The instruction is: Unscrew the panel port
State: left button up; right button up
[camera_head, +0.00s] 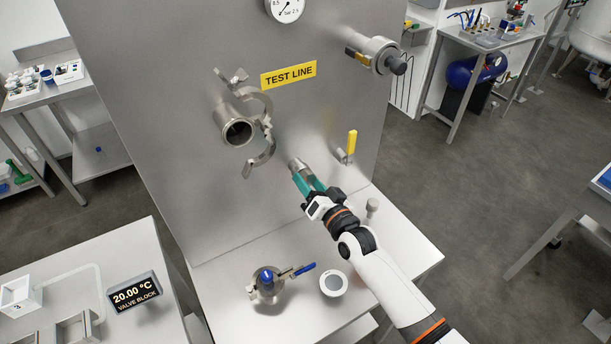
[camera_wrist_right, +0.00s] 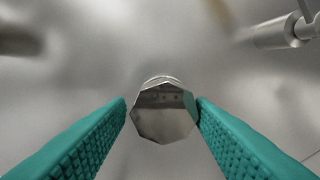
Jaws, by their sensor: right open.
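The panel port (camera_head: 297,163) is a small shiny metal fitting that sticks out of the grey panel, right of and below the open clamped pipe. In the right wrist view its faceted metal end (camera_wrist_right: 164,112) faces the camera, between the two teal fingers. My right gripper (camera_head: 305,178) is open, its fingertips on either side of the fitting. The right finger looks very close to it; I cannot tell whether they touch. My left gripper is not in view.
An open pipe (camera_head: 238,132) with a hanging clamp (camera_head: 267,122) juts from the panel (camera_head: 190,75) nearby. A yellow-handled valve (camera_head: 351,143) is close on the right. Below, a valve with a blue handle (camera_head: 267,283) and a white cup (camera_head: 333,284) stand on the ledge (camera_head: 225,266).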

jog(key=m+b, duration=0.1)
jog(key=m, duration=0.9)
jog(key=shift+r+m, duration=0.1)
jog(key=shift+m, duration=0.3)
jog(key=m, duration=0.2)
jog(key=shift+d+r+m, duration=0.1)
jog(key=shift+m, duration=0.3)
jog(key=shift+w, duration=0.1)
jog(key=c, duration=0.9)
grip_shut()
jog(key=shift+n, duration=0.8)
jog(key=n, duration=0.3)
jog(key=shift+r+n+b, duration=0.1)
jog(key=shift+n+b, duration=0.2)
